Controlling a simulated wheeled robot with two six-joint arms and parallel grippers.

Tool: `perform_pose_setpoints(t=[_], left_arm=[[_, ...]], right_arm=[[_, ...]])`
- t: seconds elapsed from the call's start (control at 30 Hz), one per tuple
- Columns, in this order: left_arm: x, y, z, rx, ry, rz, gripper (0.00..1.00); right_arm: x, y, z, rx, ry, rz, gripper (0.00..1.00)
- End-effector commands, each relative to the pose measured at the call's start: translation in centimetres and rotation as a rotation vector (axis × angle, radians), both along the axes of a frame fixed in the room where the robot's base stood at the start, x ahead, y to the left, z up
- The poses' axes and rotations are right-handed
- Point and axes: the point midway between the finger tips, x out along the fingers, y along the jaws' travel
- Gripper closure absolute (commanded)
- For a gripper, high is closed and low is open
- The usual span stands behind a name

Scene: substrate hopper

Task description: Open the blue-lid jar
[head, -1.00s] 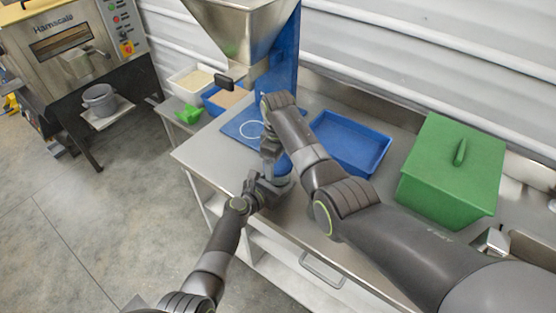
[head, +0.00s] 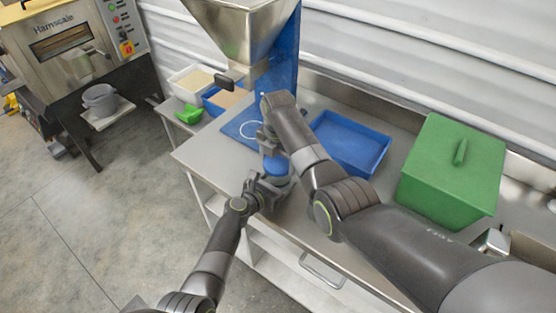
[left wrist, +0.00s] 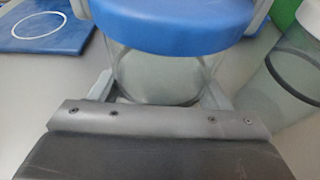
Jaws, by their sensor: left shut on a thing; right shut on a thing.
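The clear jar (left wrist: 160,78) stands upright in the left wrist view with its blue lid (left wrist: 175,22) on top; I see no gap between them. In the head view the blue lid (head: 277,167) shows between my two grippers, and the jar's body is mostly hidden. My left gripper (head: 268,188) is shut around the jar's body, and its fingers (left wrist: 160,92) show on both sides of the glass. My right gripper (head: 271,148) is over the lid from above, shut on it. Light grey finger parts show at both sides of the lid in the left wrist view.
A blue board (head: 236,128) with a white ring lies behind the jar, below the metal hopper (head: 240,30). A blue tray (head: 350,168) and a green lidded box (head: 452,200) stand right. Another clear container (left wrist: 292,85) stands close right of the jar in the left wrist view.

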Motion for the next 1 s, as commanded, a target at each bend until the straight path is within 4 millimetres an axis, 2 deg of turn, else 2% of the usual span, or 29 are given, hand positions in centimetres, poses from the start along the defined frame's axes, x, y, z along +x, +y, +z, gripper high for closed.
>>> perform_pose_setpoints(t=[0.67, 1.0], left_arm=[[-0.1, 0.0, -0.1, 0.000, 0.002, 0.000, 0.94], [0.0, 0.0, -0.1, 0.000, 0.002, 0.000, 0.94]], right_arm=[[0.0, 0.0, 0.2, 0.000, -0.001, -0.003, 0.51], [0.1, 0.0, 1.3, 0.001, -0.002, -0.003, 0.51]])
